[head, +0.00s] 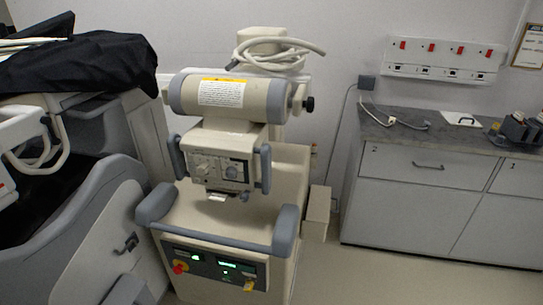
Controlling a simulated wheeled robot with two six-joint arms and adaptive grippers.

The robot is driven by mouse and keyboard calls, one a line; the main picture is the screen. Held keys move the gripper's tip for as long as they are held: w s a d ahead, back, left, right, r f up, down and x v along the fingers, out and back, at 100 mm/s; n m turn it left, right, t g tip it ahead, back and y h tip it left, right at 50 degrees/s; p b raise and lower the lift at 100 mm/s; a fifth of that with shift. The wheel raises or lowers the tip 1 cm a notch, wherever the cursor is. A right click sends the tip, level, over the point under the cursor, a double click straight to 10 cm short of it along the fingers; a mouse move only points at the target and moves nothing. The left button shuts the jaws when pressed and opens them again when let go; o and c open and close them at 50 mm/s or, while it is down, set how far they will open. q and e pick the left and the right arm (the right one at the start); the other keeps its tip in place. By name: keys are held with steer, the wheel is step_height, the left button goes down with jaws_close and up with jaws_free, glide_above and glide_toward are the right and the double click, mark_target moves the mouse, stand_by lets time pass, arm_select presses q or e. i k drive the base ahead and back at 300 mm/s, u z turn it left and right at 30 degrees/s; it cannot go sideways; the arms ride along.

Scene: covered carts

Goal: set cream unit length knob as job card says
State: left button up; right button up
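The cream unit (285,190) stands in the middle of the head view, with a horizontal cylinder (245,97) on top. Below the cylinder is a box with a grey-white dial panel (220,168) between two grey handles. A round knob (201,169) shows at the panel's left; its setting is too small to read. A dark knob (309,104) sticks out at the cylinder's right end. I cannot tell which is the length knob. A framed board (530,46) hangs at the upper right; I cannot tell whether it is the job card. Neither gripper is in view.
A grey machine (105,240) partly under a black cover (90,62) stands close on the left. A grey-topped counter (420,140) with numbered drawers is at the right. The unit's lower panel has a red button (180,267). Floor (400,280) is clear at front right.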

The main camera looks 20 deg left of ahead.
mark_target(232, 172)
steer(key=z, duration=0.15)
steer(key=k, duration=0.4)
steer(key=u, duration=1)
steer(key=i, duration=0.65)
steer(key=z, duration=0.5)
